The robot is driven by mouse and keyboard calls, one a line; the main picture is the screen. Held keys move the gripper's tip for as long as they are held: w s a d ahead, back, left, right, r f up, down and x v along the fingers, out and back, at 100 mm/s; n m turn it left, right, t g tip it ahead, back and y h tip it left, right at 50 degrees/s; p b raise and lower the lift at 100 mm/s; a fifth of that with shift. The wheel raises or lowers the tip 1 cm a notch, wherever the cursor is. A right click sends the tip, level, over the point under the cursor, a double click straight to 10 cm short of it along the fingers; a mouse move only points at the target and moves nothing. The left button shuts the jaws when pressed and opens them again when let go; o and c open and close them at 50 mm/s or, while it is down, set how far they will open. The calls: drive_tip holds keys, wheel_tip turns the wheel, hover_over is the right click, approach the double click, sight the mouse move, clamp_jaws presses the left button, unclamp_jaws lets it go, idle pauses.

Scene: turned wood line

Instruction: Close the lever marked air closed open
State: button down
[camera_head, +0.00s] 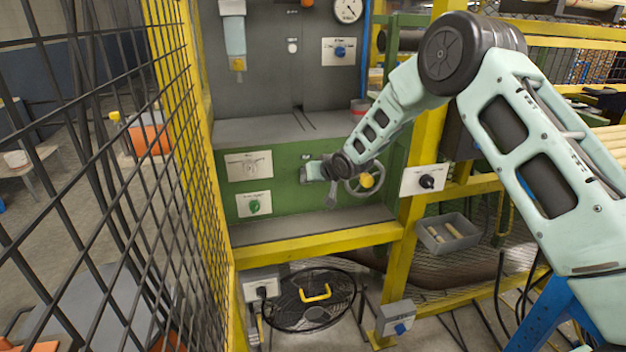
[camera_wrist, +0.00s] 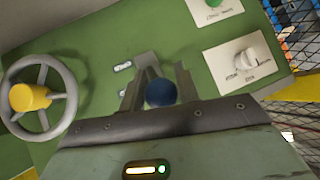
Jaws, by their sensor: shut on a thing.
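My gripper (camera_wrist: 160,90) is shut on a round dark blue knob (camera_wrist: 161,93), in front of the green panel (camera_wrist: 95,55). The knob appears to be the end of the lever; the rest of the lever is hidden behind the fingers and wrist. In the head view my gripper (camera_head: 312,171) is at the green panel, and the wrist hides the knob there. I cannot tell which label the lever points to.
A grey handwheel with a yellow hub (camera_head: 367,181) is close beside my wrist. White plates with a pale switch (camera_head: 249,165) and a green knob (camera_head: 254,205) are left of it. A black mesh fence (camera_head: 120,200) stands at the left. A yellow beam (camera_head: 320,243) crosses below.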

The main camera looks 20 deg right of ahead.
drive_tip(key=shift+w+r, duration=0.35)
drive_tip(key=shift+r, duration=0.3)
drive_tip(key=c, duration=1.1)
unclamp_jaws()
drive_tip(key=shift+o, duration=0.2)
drive_tip(key=shift+f, duration=0.2)
drive_tip(key=shift+s, duration=0.1)
drive_tip(key=b+v, duration=0.1)
drive_tip(key=v, duration=1.6)
drive_tip(key=shift+s, duration=0.25)
